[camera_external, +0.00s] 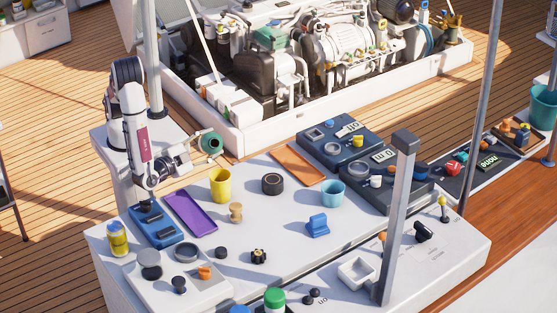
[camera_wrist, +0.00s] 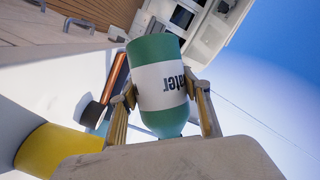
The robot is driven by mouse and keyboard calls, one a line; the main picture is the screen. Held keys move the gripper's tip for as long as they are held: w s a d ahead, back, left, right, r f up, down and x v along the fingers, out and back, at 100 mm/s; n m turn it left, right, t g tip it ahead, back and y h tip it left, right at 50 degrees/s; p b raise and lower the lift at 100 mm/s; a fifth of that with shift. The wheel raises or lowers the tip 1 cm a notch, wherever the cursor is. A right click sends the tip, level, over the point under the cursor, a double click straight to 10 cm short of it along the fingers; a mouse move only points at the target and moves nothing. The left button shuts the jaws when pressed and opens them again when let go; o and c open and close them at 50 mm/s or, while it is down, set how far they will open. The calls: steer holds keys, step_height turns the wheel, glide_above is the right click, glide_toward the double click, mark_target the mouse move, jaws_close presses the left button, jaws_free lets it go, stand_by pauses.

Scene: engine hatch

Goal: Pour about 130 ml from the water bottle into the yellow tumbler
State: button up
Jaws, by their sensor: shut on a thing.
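The water bottle (camera_wrist: 160,52) is green with a white label reading "water". My gripper (camera_wrist: 165,90) is shut on it, with one finger on each side. In the outside view the bottle (camera_external: 210,143) is held in the air, tipped well over from upright, one end turned toward the right. The yellow tumbler (camera_external: 220,187) stands upright on the white table, below and slightly right of the bottle. It also shows at the lower left of the wrist view (camera_wrist: 58,150), apart from the bottle. Its inside and any stream of water cannot be made out.
A purple tray (camera_external: 190,212) lies left of the tumbler, and a wooden piece (camera_external: 236,212) stands in front. A black round container (camera_external: 272,184) and a teal cup (camera_external: 333,192) are to the right. A grey post (camera_external: 397,220) rises at the table's right.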

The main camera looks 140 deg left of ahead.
mark_target(212, 153)
steer(key=shift+w+d+f+n+h, duration=0.15)
steer(key=shift+w+f+n+h, duration=0.15)
steer(key=shift+w+f+n, duration=0.25)
steer(key=shift+r+n, duration=0.1)
steer(key=shift+n, duration=0.15)
steer(key=shift+w+d+r+n+h, duration=0.2)
steer(key=shift+w+r+n, duration=0.1)
steer(key=shift+r, duration=0.4)
steer(key=shift+w+d+r+n+h, duration=0.1)
steer(key=shift+w+r+n+h, duration=0.15)
steer(key=shift+r, duration=0.45)
steer(key=shift+s+a+f+n+t+h, duration=0.1)
steer(key=shift+f+n+t+h, duration=0.15)
steer(key=shift+f+n+t, duration=0.4)
steer(key=shift+f+n+h, duration=0.1)
steer(key=shift+n+h, duration=0.2)
steer(key=shift+n, duration=0.3)
steer(key=shift+w+f+n+t+h, duration=0.3)
steer(key=shift+f+n+t+h, duration=0.1)
steer(key=shift+f+n+t, duration=0.35)
steer(key=shift+w+f+n+t, duration=0.15)
steer(key=shift+w+n+t, duration=0.15)
steer(key=shift+n, duration=0.15)
steer(key=shift+d+h, duration=0.2)
steer(key=shift+h, duration=0.1)
